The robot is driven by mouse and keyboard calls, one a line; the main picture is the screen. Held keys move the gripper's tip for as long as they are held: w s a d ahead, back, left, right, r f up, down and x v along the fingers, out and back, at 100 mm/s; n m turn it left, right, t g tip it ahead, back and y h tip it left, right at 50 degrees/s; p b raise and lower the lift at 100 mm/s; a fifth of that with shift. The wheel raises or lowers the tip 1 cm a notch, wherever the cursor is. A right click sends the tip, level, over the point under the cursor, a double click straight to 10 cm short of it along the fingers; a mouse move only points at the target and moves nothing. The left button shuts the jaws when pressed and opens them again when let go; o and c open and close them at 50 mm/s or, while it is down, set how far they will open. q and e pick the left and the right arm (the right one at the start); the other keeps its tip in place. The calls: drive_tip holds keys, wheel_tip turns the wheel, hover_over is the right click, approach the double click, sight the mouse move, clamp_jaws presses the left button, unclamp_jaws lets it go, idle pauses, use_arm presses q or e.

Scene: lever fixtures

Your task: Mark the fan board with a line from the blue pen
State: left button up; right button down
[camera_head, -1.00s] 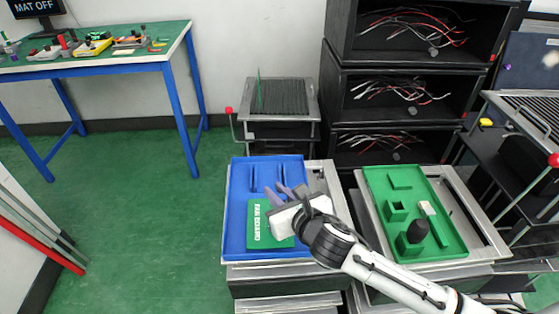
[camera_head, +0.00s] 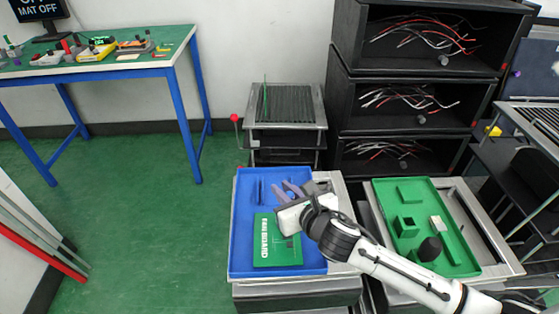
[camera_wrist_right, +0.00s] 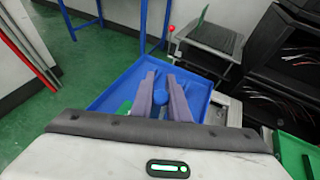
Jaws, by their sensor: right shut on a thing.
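The fan board (camera_head: 277,252) is a green plate with white "FAN BOARD" lettering. It lies flat in the front part of the blue tray (camera_head: 241,225). My right gripper (camera_head: 292,187) is over the tray, behind the board, its grey-purple fingers pointing away from me. In the right wrist view, the fingers (camera_wrist_right: 163,80) are shut on a rounded blue thing, apparently the blue pen (camera_wrist_right: 159,98). Most of the pen is hidden by the fingers and gripper body. I cannot tell whether its tip touches anything. No line shows clearly on the board. My left gripper is not in view.
Upright blue dividers (camera_head: 257,190) stand at the back of the tray. A green tray (camera_head: 455,232) with blocks and a dark rounded piece (camera_head: 430,248) is to the right. A ribbed stand (camera_head: 285,105) and black shelves (camera_head: 400,120) are behind. Green floor is clear on the left.

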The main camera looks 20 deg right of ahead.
wheel_tip(320, 180, up, 7)
drive_tip(key=p, duration=0.6)
drive_tip(key=shift+w+d+f+p, duration=0.15)
drive_tip(key=shift+w+f+p, duration=0.05)
drive_tip(key=shift+w+p, duration=0.2)
